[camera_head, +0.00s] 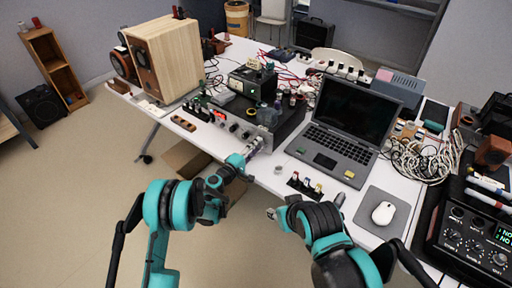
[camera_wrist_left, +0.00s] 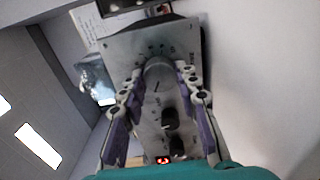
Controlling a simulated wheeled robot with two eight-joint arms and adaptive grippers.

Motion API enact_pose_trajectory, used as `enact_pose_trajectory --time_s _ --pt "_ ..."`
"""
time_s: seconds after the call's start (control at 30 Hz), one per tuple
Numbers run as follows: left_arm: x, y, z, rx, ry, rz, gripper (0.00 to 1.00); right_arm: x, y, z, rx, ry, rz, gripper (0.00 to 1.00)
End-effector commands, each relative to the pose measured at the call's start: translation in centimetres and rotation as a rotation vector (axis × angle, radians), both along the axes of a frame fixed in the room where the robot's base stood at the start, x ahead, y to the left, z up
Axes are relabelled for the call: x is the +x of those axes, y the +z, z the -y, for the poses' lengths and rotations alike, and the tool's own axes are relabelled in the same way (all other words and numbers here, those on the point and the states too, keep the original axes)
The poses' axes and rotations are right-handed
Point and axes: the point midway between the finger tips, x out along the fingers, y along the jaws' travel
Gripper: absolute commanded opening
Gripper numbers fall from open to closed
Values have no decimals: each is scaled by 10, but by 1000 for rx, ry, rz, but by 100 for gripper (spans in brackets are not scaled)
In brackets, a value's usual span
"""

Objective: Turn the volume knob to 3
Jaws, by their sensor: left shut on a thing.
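The volume knob (camera_wrist_left: 158,75) is a round silver knob with printed marks around it, on the grey metal front panel (camera_wrist_left: 128,45) of an amplifier. In the left wrist view my left gripper (camera_wrist_left: 160,82) has one finger on each side of this knob and is shut on it. In the head view my left gripper (camera_head: 250,152) reaches the front of the black amplifier box (camera_head: 284,128) at the table's front edge; the knob is hidden there. My right gripper (camera_head: 274,212) is in front of the table, apart from the amplifier; its fingers are unclear.
Smaller black knobs (camera_wrist_left: 171,119) and a red lit switch (camera_wrist_left: 163,160) sit on the same panel. A wooden speaker (camera_head: 165,58) stands at the left. Cables crowd the table's back.

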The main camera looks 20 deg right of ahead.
Motion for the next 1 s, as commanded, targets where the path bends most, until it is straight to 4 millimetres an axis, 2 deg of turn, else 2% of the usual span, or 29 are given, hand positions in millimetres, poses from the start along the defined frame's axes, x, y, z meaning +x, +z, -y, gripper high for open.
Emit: enact_pose_trajectory --time_s 0.33,0.8,0.83,0.9,1.0 --pt "-1 0 1 66 -2 84 2 0 0 0 0 0 0 40" --pt "-1 0 1 73 -3 93 2 0 0 0 0 0 0 40" --pt "-1 0 1 73 -3 93 39 0 0 0 0 0 0 40" --pt "-1 0 1 73 -2 93 52 0 0 0 0 0 0 40" --pt "-1 0 1 73 -2 93 52 0 0 0 0 0 0 40"
